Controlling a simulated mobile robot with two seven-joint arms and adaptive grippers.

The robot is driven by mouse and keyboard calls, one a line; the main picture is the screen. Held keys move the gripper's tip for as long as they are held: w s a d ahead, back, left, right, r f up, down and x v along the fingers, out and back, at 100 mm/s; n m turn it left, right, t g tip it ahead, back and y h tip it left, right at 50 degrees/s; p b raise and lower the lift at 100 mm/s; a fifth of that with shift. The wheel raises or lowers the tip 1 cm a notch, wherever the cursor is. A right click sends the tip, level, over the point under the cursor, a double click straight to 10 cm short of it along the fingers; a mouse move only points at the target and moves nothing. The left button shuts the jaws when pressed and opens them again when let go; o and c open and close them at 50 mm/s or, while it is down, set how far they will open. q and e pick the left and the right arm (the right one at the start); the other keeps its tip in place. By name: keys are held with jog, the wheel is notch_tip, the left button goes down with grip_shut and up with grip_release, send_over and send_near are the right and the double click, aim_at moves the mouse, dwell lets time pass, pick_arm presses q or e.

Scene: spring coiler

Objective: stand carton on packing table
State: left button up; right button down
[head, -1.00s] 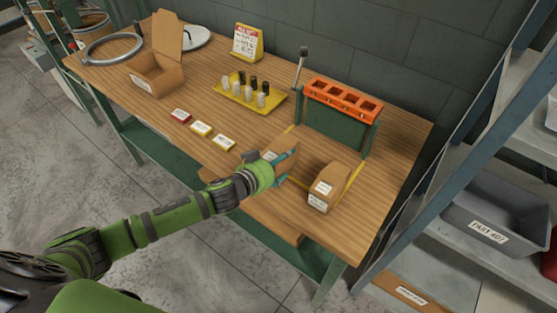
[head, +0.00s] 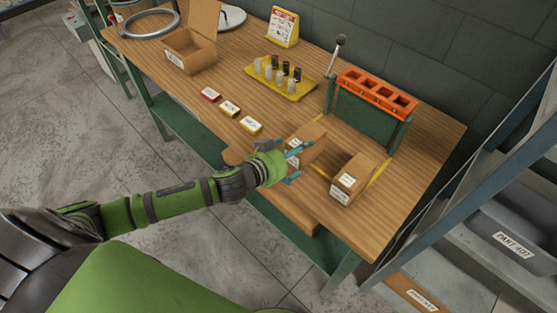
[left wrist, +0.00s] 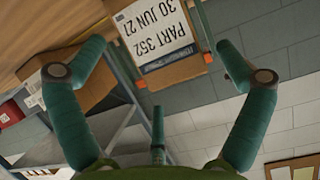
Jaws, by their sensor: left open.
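A small brown carton (head: 313,142) with a white label appears to stand upright on the wooden packing table (head: 385,225), just ahead of my left gripper (head: 297,163). The gripper's teal fingers are spread open. In the left wrist view, the carton's label (left wrist: 157,38) reads PART 352, 30 JUN 27, and lies between the open fingers, with gaps on both sides. A second brown carton (head: 353,178) stands to the right; it also shows in the left wrist view (left wrist: 85,85). My right gripper is not in view.
Behind the cartons is an orange-topped green rack (head: 375,95) with a lever beside it. A yellow tray (head: 305,92) holds several small cylinders. An open box (head: 190,50) and small cards lie farther left. A blue shelf post (head: 460,175) stands at the right.

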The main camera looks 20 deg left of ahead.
pick_arm(q)
jog(key=b+v, duration=0.1)
jog(key=v, duration=0.6)
jog(key=shift+s, duration=0.3)
jog(key=shift+a+r, duration=0.1)
jog(key=shift+r, duration=0.05)
